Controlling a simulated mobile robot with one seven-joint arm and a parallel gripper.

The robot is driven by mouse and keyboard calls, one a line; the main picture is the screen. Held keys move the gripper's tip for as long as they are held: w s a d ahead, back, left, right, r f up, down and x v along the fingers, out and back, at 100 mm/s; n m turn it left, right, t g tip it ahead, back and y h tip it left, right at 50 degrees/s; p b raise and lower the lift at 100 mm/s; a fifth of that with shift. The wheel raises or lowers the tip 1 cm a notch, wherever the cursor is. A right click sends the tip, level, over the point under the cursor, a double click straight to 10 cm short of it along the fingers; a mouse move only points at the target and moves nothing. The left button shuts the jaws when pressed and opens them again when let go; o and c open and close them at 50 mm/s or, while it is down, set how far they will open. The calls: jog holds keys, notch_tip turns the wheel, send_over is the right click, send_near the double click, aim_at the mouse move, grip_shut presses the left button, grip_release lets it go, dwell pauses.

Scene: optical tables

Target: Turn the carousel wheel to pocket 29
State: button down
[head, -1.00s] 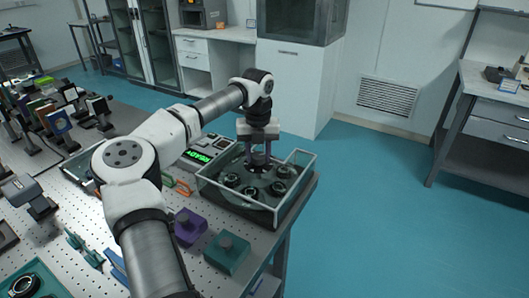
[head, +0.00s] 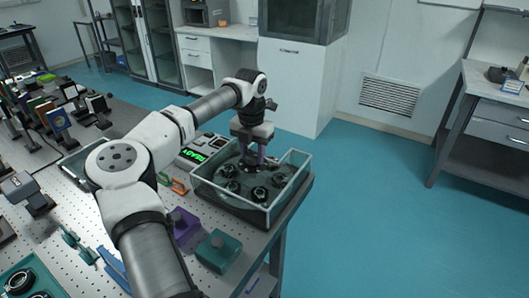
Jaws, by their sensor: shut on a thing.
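The carousel wheel (head: 235,199) is a dark disc with several round black pieces on it, inside a clear-walled box (head: 262,217) at the table's right corner. My gripper (head: 252,160) points down into the box from above, near its back side. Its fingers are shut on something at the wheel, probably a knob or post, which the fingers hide. A display with green characters (head: 195,156) stands just left of the box; its text is too small to read surely.
A purple block (head: 186,228) and a teal block (head: 218,251) sit in front of the box on the perforated table. Orange and green handle-like pieces (head: 174,184) lie left of it. Optical mounts (head: 58,121) stand at the far left. The floor (head: 390,220) on the right is clear.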

jog(key=shift+r+m+p, duration=0.1)
jog(key=shift+m+p, duration=0.2)
jog(key=shift+m, duration=3.7)
jog(key=shift+m+p, duration=0.3)
jog(key=shift+m, duration=0.3)
jog(key=c, duration=0.9)
grip_release()
notch_tip(320, 180, up, 14)
jog(key=b, duration=0.2)
jog(key=shift+f, duration=0.2)
